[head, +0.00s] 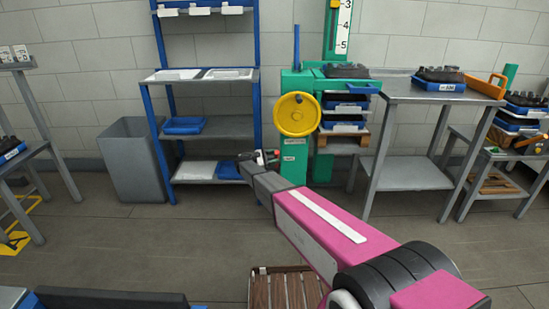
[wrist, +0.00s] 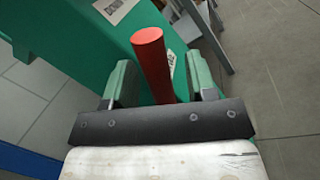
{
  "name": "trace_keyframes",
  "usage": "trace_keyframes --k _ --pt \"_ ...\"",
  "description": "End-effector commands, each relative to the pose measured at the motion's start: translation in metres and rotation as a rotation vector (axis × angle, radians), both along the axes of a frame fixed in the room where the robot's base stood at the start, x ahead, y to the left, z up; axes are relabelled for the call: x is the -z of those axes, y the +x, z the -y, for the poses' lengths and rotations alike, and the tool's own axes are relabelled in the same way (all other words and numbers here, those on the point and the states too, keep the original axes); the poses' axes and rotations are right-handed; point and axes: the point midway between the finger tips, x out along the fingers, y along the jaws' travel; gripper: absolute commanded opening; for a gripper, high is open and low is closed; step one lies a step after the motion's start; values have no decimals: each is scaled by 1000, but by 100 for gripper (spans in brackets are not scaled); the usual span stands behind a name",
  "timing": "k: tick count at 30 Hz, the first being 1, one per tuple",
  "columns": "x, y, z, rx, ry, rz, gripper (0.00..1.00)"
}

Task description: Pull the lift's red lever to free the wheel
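The green lift (head: 293,165) stands ahead, with a yellow wheel (head: 283,118) on its front. The red lever (wrist: 150,58) sticks out from the lift's green body in the wrist view. My gripper (wrist: 160,78) is open, with its two fingers apart on either side of the lever. Gaps show between the lever and both fingers. The lever's lower end is hidden behind the dark gripper bar. In the head view my gripper (head: 262,157) is low at the lift's left side, below the wheel, and the lever is hardly visible there.
A blue shelf rack (head: 223,127) stands just left of the lift, with a grey bin (head: 128,158) beside it. A slatted wooden stool (head: 283,290) is below my arm. Open floor lies in front.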

Motion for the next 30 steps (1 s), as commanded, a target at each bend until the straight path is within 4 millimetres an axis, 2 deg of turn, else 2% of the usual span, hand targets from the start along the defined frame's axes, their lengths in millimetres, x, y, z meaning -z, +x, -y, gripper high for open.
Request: trace_keyframes --k 11,14,24,30 --pt "0 1 -5 -2 -1 -3 53" --pt "2 0 -16 -3 0 -4 53" --pt "13 -6 -78 -3 0 -3 53" --pt "16 -9 -100 -1 0 -2 53"
